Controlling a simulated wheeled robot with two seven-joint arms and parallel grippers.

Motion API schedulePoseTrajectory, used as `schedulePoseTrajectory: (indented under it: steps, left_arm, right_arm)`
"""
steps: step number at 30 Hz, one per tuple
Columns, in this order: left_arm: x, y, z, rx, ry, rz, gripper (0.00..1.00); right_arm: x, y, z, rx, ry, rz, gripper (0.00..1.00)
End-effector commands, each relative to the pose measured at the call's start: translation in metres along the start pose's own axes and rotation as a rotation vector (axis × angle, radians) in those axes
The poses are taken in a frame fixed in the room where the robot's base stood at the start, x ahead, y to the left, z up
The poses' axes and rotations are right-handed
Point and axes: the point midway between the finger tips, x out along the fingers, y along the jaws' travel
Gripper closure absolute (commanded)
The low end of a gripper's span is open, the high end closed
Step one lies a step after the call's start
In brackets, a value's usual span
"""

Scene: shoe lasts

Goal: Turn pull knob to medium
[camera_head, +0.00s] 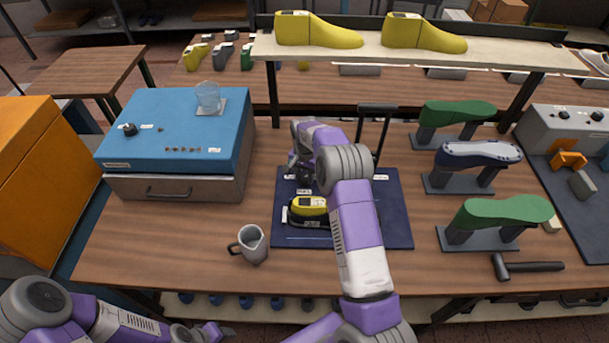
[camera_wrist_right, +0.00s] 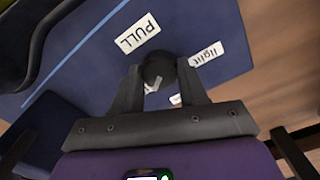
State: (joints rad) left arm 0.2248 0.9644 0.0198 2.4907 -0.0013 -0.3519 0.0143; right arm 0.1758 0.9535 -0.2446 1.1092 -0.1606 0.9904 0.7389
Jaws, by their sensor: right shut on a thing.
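The dark round pull knob (camera_wrist_right: 158,68) stands on the dark blue panel (camera_head: 398,225). A white label reading PULL (camera_wrist_right: 138,33) is beside it. A label reading "light" (camera_wrist_right: 206,53) is on its other side, and a third label is mostly hidden behind a finger. A pale pointer mark shows at the knob's base. My right gripper (camera_wrist_right: 160,78) has its two fingers shut on the knob from either side; in the head view the gripper (camera_head: 301,172) hides the knob. My left gripper (camera_head: 203,332) is low at the bottom left, away from the panel; its jaws are unclear.
A yellow shoe last (camera_head: 310,205) sits on the panel close to my right gripper. A blue box (camera_head: 175,130) is at the left. Green and white lasts on stands (camera_head: 478,157) and a hammer (camera_head: 528,267) are at the right.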

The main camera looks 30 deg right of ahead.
Motion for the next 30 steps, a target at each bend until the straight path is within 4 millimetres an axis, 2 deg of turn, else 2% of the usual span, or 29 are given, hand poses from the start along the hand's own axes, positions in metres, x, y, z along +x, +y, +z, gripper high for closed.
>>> schedulePoseTrajectory:
  steps: [21,30]
  left_arm:
    - [0.0075,-0.0028,-0.0004,0.0,0.0,0.0,0.57]
    - [0.0083,-0.0031,-0.0004,0.0,0.0,0.0,0.57]
  right_arm:
    - [-0.0002,0.0001,-0.0002,-0.634,0.0,-0.001,0.88]
    - [-0.0005,0.0005,-0.0005,-0.833,0.0,0.0,0.88]
